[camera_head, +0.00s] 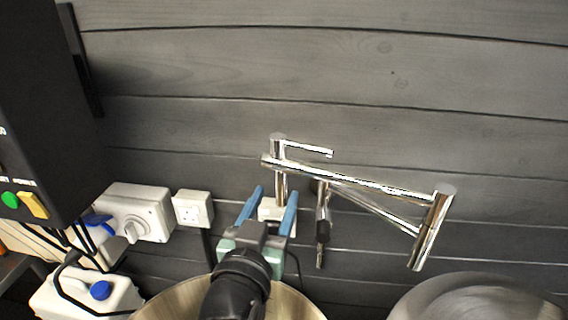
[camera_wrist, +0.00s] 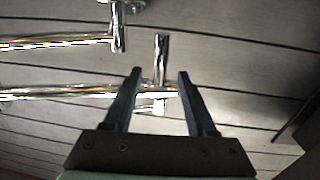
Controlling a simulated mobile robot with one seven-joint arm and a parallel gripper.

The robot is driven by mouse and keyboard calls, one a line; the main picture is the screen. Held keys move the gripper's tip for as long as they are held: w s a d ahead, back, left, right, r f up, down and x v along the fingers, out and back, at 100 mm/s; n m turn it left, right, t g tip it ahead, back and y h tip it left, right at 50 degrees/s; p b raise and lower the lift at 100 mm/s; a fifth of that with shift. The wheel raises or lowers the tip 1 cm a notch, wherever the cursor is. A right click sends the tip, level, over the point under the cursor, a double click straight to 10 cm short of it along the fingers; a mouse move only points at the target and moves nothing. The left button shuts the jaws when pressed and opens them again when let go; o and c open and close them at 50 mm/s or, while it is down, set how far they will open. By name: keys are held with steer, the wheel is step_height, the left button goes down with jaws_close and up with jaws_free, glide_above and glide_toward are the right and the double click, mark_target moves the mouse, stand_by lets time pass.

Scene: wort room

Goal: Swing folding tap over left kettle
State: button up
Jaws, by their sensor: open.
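The chrome folding tap (camera_head: 350,178) is mounted on the dark plank wall. One arm runs right from its wall mount to an elbow post (camera_head: 435,228); the other folds back left to an end post with a small lever (camera_head: 308,149). My gripper (camera_head: 275,192) is open and empty below that left end. The end post stands between the two blue fingers in the picture. In the wrist view the tap's end post (camera_wrist: 161,48) appears between the fingertips (camera_wrist: 160,72); contact cannot be told. The left kettle (camera_head: 170,301) is below, partly hidden by my arm.
The right kettle (camera_head: 480,298) stands at the lower right. The wall above the tap is clear.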

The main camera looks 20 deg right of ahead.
steer(key=p+x, duration=0.2)
steer(key=x, duration=0.6)
steer(key=shift+w+d+r+p, duration=0.1)
steer(key=shift+w+p, duration=0.1)
steer(key=shift+p, duration=0.2)
jaws_close()
stand_by(1.0)
